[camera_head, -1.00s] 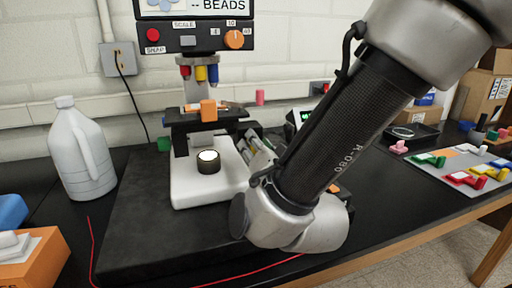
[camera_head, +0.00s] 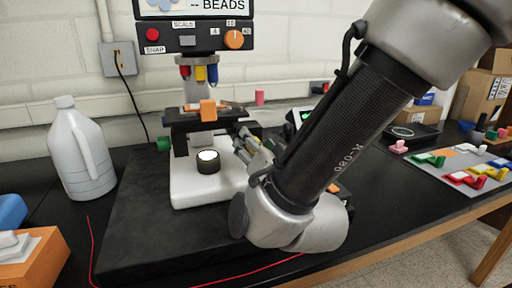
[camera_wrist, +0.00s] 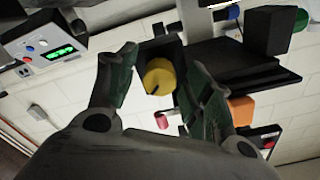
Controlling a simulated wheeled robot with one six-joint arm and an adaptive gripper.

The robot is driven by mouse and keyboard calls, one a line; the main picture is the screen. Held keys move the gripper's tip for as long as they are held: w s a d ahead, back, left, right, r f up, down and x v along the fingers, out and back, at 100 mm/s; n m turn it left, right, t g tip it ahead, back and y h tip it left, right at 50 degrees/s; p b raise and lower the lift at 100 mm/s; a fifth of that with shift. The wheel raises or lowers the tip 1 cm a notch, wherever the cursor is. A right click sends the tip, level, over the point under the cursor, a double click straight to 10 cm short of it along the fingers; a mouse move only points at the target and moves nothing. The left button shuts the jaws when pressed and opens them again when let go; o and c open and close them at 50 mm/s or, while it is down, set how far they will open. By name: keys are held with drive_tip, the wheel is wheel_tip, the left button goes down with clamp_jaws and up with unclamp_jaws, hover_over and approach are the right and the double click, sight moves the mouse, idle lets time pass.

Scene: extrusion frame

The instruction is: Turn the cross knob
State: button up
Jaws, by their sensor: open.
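No clearly cross-shaped knob can be made out. A round yellow knob (camera_wrist: 159,77) with a dark mark on its face sits on a dark block (camera_wrist: 158,47) in the wrist view. My gripper (camera_wrist: 163,60) is open, its two fingers on either side of the yellow knob in that picture. I cannot tell whether they touch it. In the head view my gripper (camera_head: 252,148) is beside the microscope stage (camera_head: 205,117), partly hidden by my arm, and the yellow knob is hidden.
The microscope's white base (camera_head: 205,185) stands on a black slab (camera_head: 140,240). An orange knob (camera_head: 234,39) is on the display panel. A device with a green screen (camera_head: 304,117) stands behind my arm. A white jug (camera_head: 80,150) is at left, colored parts (camera_head: 465,177) at right.

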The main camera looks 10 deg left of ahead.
drive_tip(key=v, duration=0.7)
drive_tip(key=shift+s, duration=0.25)
drive_tip(key=shift+d, duration=0.15)
